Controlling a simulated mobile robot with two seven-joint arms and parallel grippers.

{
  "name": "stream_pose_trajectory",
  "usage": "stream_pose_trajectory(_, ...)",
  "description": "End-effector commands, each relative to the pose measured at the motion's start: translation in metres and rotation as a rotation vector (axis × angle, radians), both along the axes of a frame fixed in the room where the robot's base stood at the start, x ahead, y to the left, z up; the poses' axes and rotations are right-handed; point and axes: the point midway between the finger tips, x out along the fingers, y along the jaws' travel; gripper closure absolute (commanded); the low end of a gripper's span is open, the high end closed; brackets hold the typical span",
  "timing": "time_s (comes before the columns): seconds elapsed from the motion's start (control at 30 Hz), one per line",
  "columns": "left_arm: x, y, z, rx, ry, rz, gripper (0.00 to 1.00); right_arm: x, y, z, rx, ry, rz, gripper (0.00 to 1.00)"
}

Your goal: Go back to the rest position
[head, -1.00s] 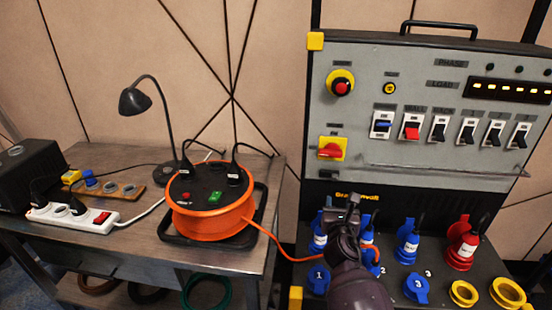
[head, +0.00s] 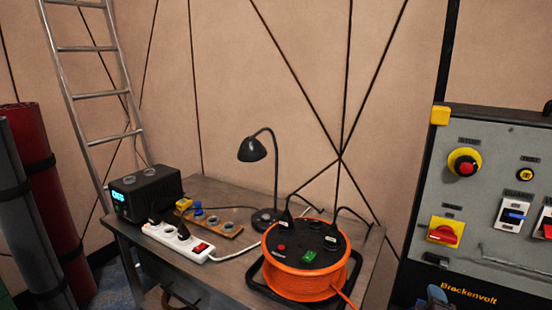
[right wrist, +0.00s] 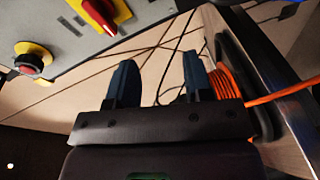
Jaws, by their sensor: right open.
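My right gripper (head: 437,294) barely shows at the bottom edge of the head view, in front of the lower left part of the grey power panel (head: 480,190). In the right wrist view its two dark fingers (right wrist: 160,78) stand apart, with nothing between them. The rest of the right arm is out of the head view. My left gripper is in neither view.
An orange cable reel (head: 305,275) stands on the metal table (head: 215,285), left of the panel; its orange cable (right wrist: 275,95) runs near my right gripper in the wrist view. A desk lamp (head: 252,150), power strip (head: 180,240) and black box (head: 150,190) share the table.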

Motion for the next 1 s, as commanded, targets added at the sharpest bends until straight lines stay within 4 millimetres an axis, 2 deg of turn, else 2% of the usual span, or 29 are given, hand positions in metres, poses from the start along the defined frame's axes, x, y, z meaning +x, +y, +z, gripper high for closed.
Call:
stream_pose_trajectory(0.17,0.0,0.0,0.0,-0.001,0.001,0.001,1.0,-0.031,0.023,-0.023,0.447,-0.083,0.045,0.53)
stream_pose_trajectory(0.27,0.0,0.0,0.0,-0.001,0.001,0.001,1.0,-0.058,0.041,-0.042,0.724,-0.097,0.059,0.53)
stream_pose_trajectory(0.3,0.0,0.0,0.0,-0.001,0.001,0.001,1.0,-0.072,0.049,-0.052,0.837,-0.09,0.059,0.53)
stream_pose_trajectory(0.43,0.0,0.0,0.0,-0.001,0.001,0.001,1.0,-0.122,0.073,-0.083,1.11,-0.035,0.039,0.53)
stream_pose_trajectory(0.6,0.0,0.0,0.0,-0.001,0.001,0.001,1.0,-0.191,0.095,-0.118,1.236,0.09,0.005,0.53)
stream_pose_trajectory(0.7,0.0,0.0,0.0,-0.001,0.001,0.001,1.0,-0.226,0.099,-0.136,1.239,0.153,-0.025,0.53)
stream_pose_trajectory(0.83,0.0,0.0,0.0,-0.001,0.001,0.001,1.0,-0.257,0.096,-0.153,1.232,0.203,-0.064,0.53)
stream_pose_trajectory(1.0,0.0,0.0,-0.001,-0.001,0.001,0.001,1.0,-0.269,0.093,-0.159,1.228,0.22,-0.086,0.53)
